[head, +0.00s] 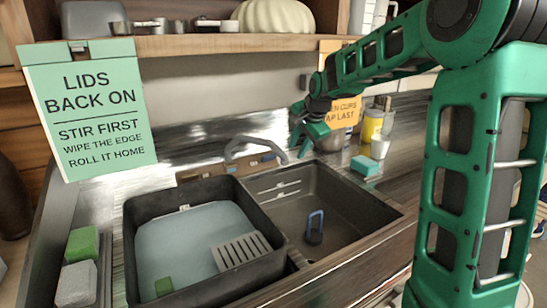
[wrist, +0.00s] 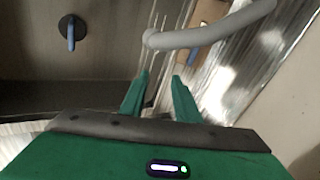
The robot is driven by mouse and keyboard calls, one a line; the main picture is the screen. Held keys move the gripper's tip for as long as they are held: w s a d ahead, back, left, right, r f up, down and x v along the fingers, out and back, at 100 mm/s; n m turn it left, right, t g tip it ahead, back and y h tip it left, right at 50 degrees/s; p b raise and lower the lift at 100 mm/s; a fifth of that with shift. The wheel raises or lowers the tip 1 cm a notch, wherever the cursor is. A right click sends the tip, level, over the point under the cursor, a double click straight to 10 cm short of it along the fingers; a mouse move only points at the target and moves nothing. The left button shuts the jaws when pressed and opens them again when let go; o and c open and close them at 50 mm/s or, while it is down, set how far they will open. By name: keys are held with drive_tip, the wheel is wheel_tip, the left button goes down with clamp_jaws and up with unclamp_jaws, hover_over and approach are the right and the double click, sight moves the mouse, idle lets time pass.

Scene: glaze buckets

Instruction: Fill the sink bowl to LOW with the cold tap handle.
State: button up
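The empty dark sink bowl (head: 335,205) is on the right, with pale marks on its back wall too small to read. A blue-handled plug (head: 314,228) stands on its floor; the plug also shows in the wrist view (wrist: 70,35). The grey tap spout (head: 255,143) arches behind the bowls; it crosses the top of the wrist view (wrist: 210,35). A blue tap handle (wrist: 187,57) on a wooden plate shows behind the spout in the wrist view. My gripper (head: 296,146) is open and empty, right of the spout; its fingertips (wrist: 160,78) are apart from the handle.
A black tub (head: 262,262) with bluish liquid, a grey slotted piece and a green block fills the left side. A teal sponge (head: 364,166), white cup and yellow bottle stand right of the bowl. A shelf (head: 215,43) runs above. A green sign hangs left.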

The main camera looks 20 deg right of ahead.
drive_tip(key=m+t+y, duration=0.1)
drive_tip(key=m, duration=0.1)
approach(274, 154)
drive_tip(key=x, duration=0.9)
drive_tip(key=shift+w+f, duration=0.1)
drive_tip(key=shift+f, duration=0.2)
clamp_jaws()
